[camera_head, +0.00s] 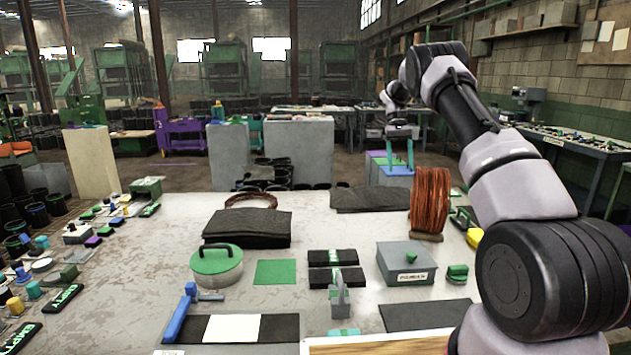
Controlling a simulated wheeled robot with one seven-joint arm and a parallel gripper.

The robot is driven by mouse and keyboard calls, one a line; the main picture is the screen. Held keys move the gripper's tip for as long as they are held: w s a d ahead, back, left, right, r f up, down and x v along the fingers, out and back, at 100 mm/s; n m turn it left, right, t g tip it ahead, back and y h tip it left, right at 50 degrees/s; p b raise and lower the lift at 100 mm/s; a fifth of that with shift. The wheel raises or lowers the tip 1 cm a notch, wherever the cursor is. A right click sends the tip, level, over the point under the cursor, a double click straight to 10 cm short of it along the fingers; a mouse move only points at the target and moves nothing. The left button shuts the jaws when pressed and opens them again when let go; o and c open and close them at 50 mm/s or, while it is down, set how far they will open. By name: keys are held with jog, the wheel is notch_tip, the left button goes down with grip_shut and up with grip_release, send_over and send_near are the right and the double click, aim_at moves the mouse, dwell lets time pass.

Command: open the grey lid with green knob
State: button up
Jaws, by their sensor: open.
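A grey box (405,263) with a flat grey lid (400,250) and a white label on its front stands on the right half of the table. The lid looks closed. My gripper (399,152) hangs beyond the far side of the table in the picture, above and apart from the box. Its two greenish fingers point down, spread and empty.
A copper wire coil (430,200) stands behind the box. A green-topped round pot (217,265), black sheets (247,228) and a green square (275,272) lie to the left. A dark mat (427,315) lies in front. My arm crosses the right side.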

jog(key=s+a+r+t+y, duration=0.1)
jog(key=s+a+r+t, duration=0.15)
jog(key=s+r, duration=0.65)
jog(key=s+a+r+t, duration=0.1)
jog(key=s+r+t, duration=0.2)
jog(key=s+r, duration=0.7)
jog(key=s+a+m+t+y, duration=0.1)
jog(key=s+a+t, duration=0.25)
jog(key=s, duration=0.75)
jog(key=s+a+t, duration=0.2)
jog(key=s+t, duration=0.2)
jog(key=s, duration=0.6)
jog(key=m+g+h, duration=0.2)
jog(key=m+g, duration=0.3)
jog(key=g, duration=0.2)
send_over(412, 253)
notch_tip(412, 253, down, 29)
notch_tip(412, 253, down, 12)
jog(key=shift+r, duration=0.25)
